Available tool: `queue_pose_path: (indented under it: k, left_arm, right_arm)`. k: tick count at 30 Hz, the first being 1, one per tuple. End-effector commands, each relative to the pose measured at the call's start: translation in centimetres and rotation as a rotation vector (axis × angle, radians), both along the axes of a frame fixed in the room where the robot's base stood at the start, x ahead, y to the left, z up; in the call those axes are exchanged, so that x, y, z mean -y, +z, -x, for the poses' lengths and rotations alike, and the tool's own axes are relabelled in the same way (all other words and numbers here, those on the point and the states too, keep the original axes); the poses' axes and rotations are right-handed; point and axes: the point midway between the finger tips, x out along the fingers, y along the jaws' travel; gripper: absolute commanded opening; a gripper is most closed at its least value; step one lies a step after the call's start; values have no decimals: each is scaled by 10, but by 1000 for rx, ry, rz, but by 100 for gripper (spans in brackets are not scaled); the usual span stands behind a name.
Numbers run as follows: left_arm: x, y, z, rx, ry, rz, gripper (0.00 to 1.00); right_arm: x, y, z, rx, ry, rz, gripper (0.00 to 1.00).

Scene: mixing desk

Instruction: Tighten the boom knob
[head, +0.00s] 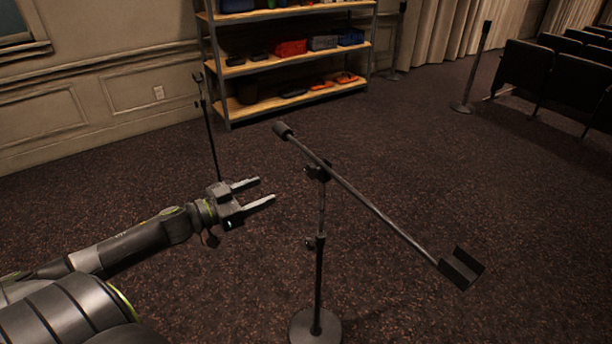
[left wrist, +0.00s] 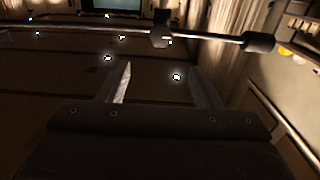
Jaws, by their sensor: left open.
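A dark microphone stand (head: 319,275) stands upright on a round base (head: 315,327). Its boom (head: 378,211) slopes down to the right, from a dark counterweight (head: 282,130) to a bracket-like holder (head: 461,268). The boom clamp with its dark boom knob (head: 315,171) joins boom and pole. In the left wrist view the clamp (left wrist: 161,30) is ahead, above the fingertips, and the counterweight (left wrist: 258,42) is at right. My left gripper (head: 267,190) is open and empty, left of the clamp and pointing toward the pole, apart from it. My right gripper is not seen.
A lower clamp (head: 315,242) sits midway on the pole. Behind are a shelf unit (head: 290,88) with bins and another thin stand (head: 211,130). Dark seats (head: 555,75) and a post (head: 476,68) stand at far right. The carpet around the stand is clear.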

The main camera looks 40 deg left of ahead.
Motion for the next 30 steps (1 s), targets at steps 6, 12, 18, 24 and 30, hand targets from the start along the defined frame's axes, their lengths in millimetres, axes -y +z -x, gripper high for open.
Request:
queue_pose_path:
  k: [6,12,18,24,30]
  left_arm:
    - [7,0,-17,3,1,0,59]
    - [11,3,-30,6,4,1,59]
    - [16,3,-43,4,3,1,59]
    - [23,5,-61,6,5,2,59]
    - [34,5,-86,3,4,5,59]
  right_arm:
    - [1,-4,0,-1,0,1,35]
    - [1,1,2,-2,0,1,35]
    - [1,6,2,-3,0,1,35]
    - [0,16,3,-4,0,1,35]
    - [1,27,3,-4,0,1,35]
